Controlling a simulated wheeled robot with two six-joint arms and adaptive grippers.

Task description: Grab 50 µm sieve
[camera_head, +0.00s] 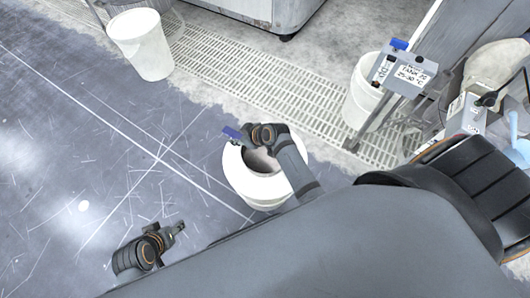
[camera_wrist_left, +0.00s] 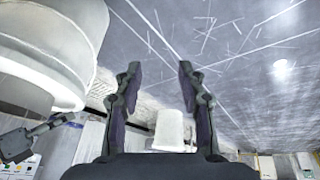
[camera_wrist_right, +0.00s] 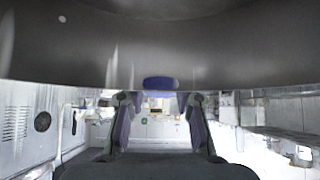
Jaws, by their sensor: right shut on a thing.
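In the right wrist view the tab (camera_wrist_right: 160,83) is between the fingers, under a large dark curved surface (camera_wrist_right: 160,45). My left gripper (camera_head: 175,232) is open and empty, left of the vessel. In the left wrist view its fingers (camera_wrist_left: 160,85) stand apart.
A white bucket (camera_head: 142,45) stands at the back left. Another white bucket (camera_head: 362,98) is at the right, near a grey labelled box (camera_head: 402,74). A floor grating (camera_head: 270,78) runs behind. The scratched grey-blue surface (camera_head: 70,130) at the left is largely clear.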

